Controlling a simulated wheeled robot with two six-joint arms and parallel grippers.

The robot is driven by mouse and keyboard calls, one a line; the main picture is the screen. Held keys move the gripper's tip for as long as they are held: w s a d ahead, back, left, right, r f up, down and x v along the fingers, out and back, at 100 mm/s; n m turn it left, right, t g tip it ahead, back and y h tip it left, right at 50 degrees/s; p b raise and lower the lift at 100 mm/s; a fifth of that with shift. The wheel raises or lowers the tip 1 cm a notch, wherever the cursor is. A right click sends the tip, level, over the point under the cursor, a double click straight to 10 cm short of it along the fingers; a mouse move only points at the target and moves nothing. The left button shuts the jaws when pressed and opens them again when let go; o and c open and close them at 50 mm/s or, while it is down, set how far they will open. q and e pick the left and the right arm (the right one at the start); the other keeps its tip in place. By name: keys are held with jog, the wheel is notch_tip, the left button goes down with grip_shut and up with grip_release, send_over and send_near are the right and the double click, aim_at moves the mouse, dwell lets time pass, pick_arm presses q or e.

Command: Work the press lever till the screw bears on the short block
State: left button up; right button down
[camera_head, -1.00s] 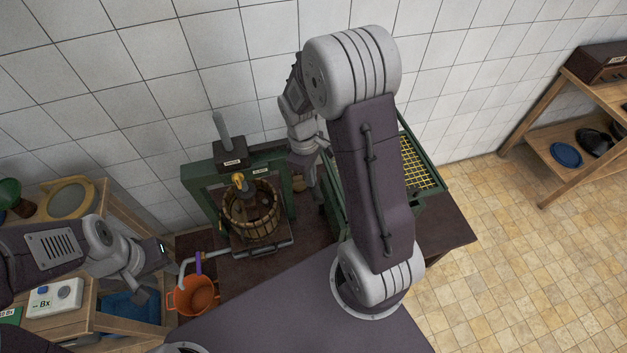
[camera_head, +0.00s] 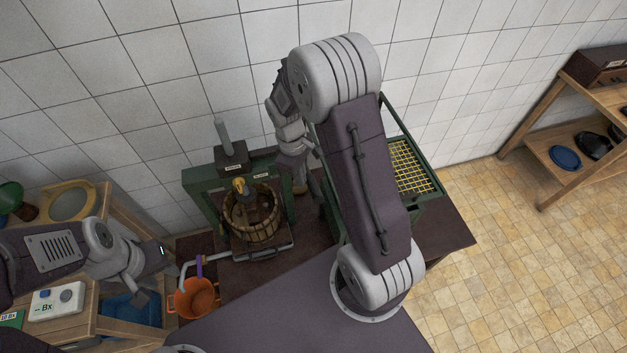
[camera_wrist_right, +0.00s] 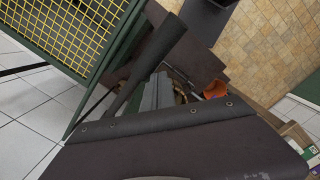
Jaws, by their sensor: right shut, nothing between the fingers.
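A brass-coloured part (camera_head: 240,185) hangs above the slatted wooden basket (camera_head: 252,232). The short block and the screw's contact with it cannot be made out. My right gripper (camera_head: 300,178) is just right of the press, partly hidden by my arm. It is shut and empty; its grey fingers show in the right wrist view (camera_wrist_right: 157,92).
The orange bucket (camera_head: 196,298) stands below a pale spout at the press's lower left. A green crate with yellow mesh (camera_head: 412,165) stands right of my right arm. A wooden shelf (camera_head: 85,325) is at left; another (camera_head: 562,175) is at far right.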

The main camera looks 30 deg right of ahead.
notch_tip(320, 180, up, 9)
jog(key=b, duration=0.2)
jog(key=shift+w+a+b, duration=0.3)
jog(key=shift+w, duration=0.05)
jog(key=c, duration=2.1)
grip_release()
jog(key=shift+c, duration=0.2)
